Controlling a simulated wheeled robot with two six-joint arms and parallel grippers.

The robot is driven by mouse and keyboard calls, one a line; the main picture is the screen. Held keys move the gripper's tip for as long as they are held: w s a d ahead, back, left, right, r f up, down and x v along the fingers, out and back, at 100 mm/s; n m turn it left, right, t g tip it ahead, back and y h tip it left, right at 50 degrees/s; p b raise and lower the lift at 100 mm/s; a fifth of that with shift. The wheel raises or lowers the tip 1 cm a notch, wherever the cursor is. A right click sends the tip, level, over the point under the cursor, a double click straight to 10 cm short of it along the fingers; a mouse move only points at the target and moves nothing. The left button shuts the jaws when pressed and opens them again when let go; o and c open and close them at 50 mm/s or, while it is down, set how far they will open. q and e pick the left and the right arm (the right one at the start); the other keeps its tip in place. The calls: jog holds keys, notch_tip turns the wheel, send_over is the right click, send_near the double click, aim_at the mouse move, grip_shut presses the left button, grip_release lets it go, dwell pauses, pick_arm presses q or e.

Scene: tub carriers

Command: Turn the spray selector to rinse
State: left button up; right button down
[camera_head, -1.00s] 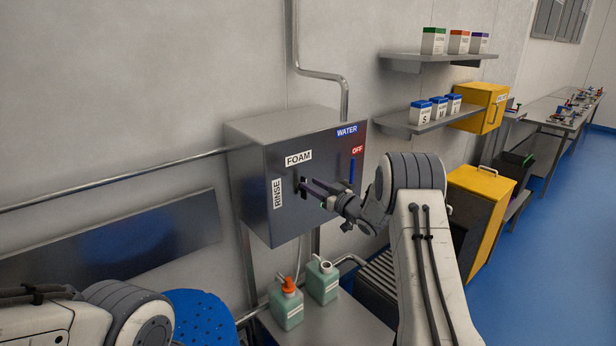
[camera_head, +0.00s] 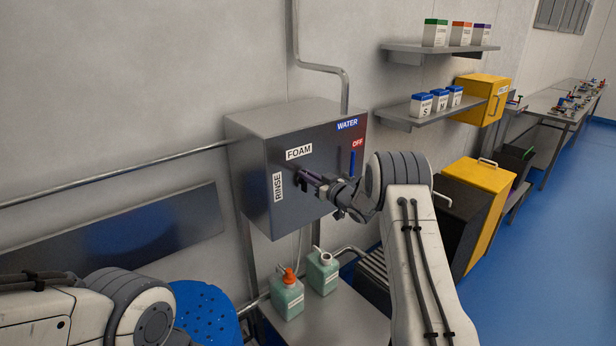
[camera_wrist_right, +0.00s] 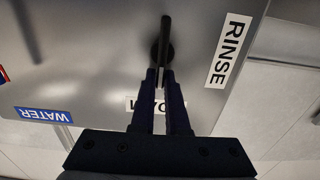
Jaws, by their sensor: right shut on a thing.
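A grey metal box (camera_head: 254,197) on the wall carries the labels FOAM (camera_head: 299,152) and RINSE (camera_head: 278,187). Its dark spray selector (camera_wrist_right: 166,32) shows in the right wrist view; in the head view my gripper largely hides it. My right gripper (camera_head: 304,176) is shut on the selector's handle. In the wrist view the fingertips (camera_wrist_right: 164,73) meet the handle, which lines up with the partly covered FOAM label; RINSE (camera_wrist_right: 229,50) lies off to the right. My left arm shows at lower left, its gripper out of view.
A blue lever (camera_head: 352,163) stands on the box front below WATER and beside the red OFF label (camera_head: 358,143). Two green bottles (camera_head: 288,297) stand on a metal surface below. Shelves with small containers (camera_head: 440,97) and yellow cabinets are to the right.

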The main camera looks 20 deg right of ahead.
aim_at(292, 182)
jog(key=n+b, duration=0.2)
jog(key=b, duration=0.2)
jog(key=a+f+n+b, duration=0.1)
jog(key=n+b, duration=0.2)
jog(key=b, duration=0.2)
jog(key=n+b, duration=0.3)
jog(key=b, duration=0.2)
jog(key=shift+s+a+f, duration=0.2)
jog(key=shift+s+a, duration=0.15)
jog(key=shift+a, duration=0.05)
jog(key=n+b, duration=0.2)
jog(key=b, duration=0.1)
jog(key=f+n+b, duration=0.1)
jog(key=n+b, duration=0.1)
jog(key=b, duration=0.2)
jog(key=a+n+b, duration=0.1)
jog(key=n+b, duration=0.2)
jog(key=shift+s+f, duration=0.15)
jog(key=shift+f+n+b, duration=0.2)
jog(key=shift+n+b, duration=1.3)
jog(key=shift+b, duration=0.15)
jog(key=c, duration=0.9)
grip_release()
jog(key=shift+s, duration=0.15)
